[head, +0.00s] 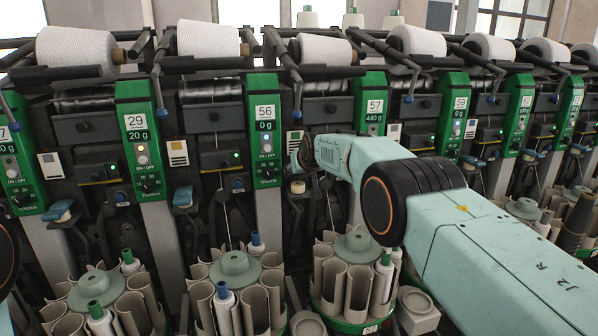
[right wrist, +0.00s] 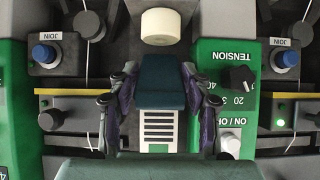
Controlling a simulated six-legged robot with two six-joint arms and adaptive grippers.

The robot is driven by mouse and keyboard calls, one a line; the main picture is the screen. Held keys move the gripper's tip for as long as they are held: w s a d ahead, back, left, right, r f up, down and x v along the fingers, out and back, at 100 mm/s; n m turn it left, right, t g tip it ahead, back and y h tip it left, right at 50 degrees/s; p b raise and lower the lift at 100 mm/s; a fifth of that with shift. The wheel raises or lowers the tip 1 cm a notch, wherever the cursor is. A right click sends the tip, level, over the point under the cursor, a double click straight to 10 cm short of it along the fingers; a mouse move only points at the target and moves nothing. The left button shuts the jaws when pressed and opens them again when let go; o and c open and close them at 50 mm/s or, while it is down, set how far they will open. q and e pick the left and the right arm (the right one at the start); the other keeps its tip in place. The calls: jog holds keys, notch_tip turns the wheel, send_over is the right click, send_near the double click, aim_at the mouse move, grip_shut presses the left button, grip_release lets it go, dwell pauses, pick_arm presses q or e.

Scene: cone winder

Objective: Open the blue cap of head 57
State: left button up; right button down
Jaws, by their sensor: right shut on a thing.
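Head 57's green panel (head: 375,105) stands right of centre in the head view, partly hidden by my right arm. My right gripper (head: 303,163) is at the machine front between the panels of heads 56 and 57. In the right wrist view the fingers (right wrist: 160,112) are on both sides of a dark blue-teal cap (right wrist: 160,82) and shut on it. A striped white label (right wrist: 157,130) and a cream cylinder (right wrist: 162,26) lie at either end of the cap. I cannot tell how far the cap is tilted. My left gripper is out of view.
Head 56's green panel (head: 265,125) is close left of my right gripper. In the right wrist view, a tension knob (right wrist: 240,77) and blue JOIN buttons (right wrist: 285,59) are close by. Round bobbin magazines (head: 237,285) stand below. White yarn cones (head: 325,50) line the top.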

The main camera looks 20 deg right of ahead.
jog(key=shift+w+r, duration=0.1)
jog(key=shift+r, duration=0.2)
jog(key=c, duration=1)
grip_release()
jog(key=o, duration=0.4)
jog(key=shift+f, duration=0.2)
jog(key=shift+f, duration=0.1)
